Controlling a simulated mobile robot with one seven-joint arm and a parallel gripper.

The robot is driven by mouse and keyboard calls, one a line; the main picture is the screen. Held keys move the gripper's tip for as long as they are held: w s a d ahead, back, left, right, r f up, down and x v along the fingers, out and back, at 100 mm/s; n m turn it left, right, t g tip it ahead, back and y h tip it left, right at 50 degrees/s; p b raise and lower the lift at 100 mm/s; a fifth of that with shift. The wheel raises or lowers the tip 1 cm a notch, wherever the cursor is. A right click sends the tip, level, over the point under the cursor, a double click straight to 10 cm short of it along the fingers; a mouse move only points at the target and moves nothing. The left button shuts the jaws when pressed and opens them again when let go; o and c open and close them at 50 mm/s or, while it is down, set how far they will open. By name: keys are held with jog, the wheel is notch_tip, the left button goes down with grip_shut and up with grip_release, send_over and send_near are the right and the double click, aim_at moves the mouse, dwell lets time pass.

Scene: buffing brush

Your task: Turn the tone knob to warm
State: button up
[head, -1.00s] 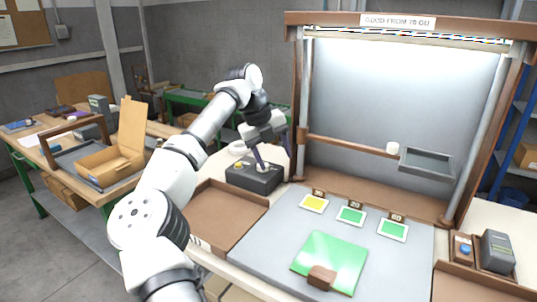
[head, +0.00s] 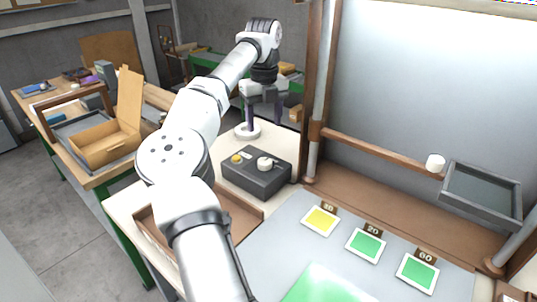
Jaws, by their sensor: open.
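A dark grey control box (head: 255,178) stands on the pale table left of the wooden frame. On its top are a white knob (head: 265,163) with a pointer and a small yellow button or lamp (head: 236,158). I cannot read any markings by the knob, so its setting is unclear. My gripper (head: 264,122) is above and behind the box, pointing down, with its dark fingers apart and nothing between them. It does not touch the knob. A white round base (head: 247,131) shows behind the box, near the left finger.
The wooden frame's post (head: 318,90) rises right of the box. A grey mat (head: 300,215) holds a yellow card (head: 320,220) and green cards (head: 366,244). A brown tray (head: 235,210) lies in front of the box, partly behind my arm. A grey shelf tray (head: 480,195) hangs at right.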

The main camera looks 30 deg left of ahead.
aim_at(265, 161)
notch_tip(265, 161, down, 13)
jog(key=shift+r+p, duration=0.2)
jog(key=shift+p, duration=0.85)
jog(key=shift+c, duration=0.5)
jog(key=c, duration=0.9)
jog(key=shift+m, duration=0.3)
jog(key=m, duration=0.4)
jog(key=shift+r+m, duration=0.1)
jog(key=shift+m, duration=0.2)
jog(key=shift+m+p, duration=0.4)
jog(key=shift+m, duration=1.9)
